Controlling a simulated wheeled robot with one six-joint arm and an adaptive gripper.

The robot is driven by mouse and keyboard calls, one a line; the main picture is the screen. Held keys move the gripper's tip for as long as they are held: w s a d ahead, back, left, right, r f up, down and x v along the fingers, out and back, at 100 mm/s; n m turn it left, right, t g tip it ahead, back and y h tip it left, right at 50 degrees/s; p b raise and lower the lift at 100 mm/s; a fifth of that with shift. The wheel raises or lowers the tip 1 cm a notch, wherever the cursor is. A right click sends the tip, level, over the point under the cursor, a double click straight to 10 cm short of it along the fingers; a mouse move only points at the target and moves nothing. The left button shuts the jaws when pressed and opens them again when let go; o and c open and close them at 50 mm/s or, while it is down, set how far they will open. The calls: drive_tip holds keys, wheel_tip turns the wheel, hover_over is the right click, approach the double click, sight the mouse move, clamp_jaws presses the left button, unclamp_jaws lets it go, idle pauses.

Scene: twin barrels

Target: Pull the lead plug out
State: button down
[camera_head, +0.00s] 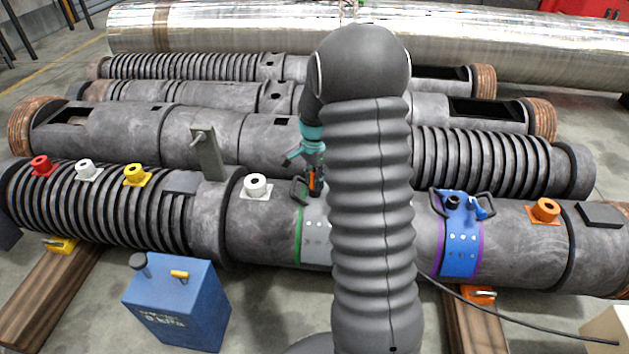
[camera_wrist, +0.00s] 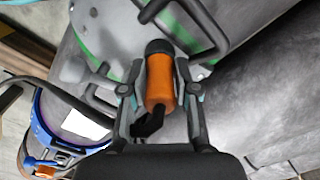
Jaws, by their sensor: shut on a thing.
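The lead plug (camera_wrist: 160,82) is an orange cylinder with a black front end and a black bent tail, seen in the wrist view. My gripper (camera_wrist: 161,90) is shut on its orange body, a finger on each side. The plug's black end points at a grey panel with green edges (camera_wrist: 105,38); I cannot tell whether it is seated in a socket. In the head view, my gripper (camera_head: 313,172) is at the green-edged grey band (camera_head: 315,232) on the front barrel, with some orange showing. My own arm hides the band's right part.
A blue band (camera_head: 460,252) with black handles wraps the front barrel at right. Red, white, yellow and orange fittings stand along the barrel. A grey upright bracket (camera_head: 207,153) is left of my gripper. A blue box (camera_head: 178,305) and a black cable (camera_head: 520,314) are in front.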

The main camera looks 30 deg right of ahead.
drive_tip(key=shift+r+p, duration=0.4)
drive_tip(key=shift+r, duration=0.2)
idle(0.3)
drive_tip(key=shift+r+p, duration=1.75)
drive_tip(key=shift+r, duration=2.45)
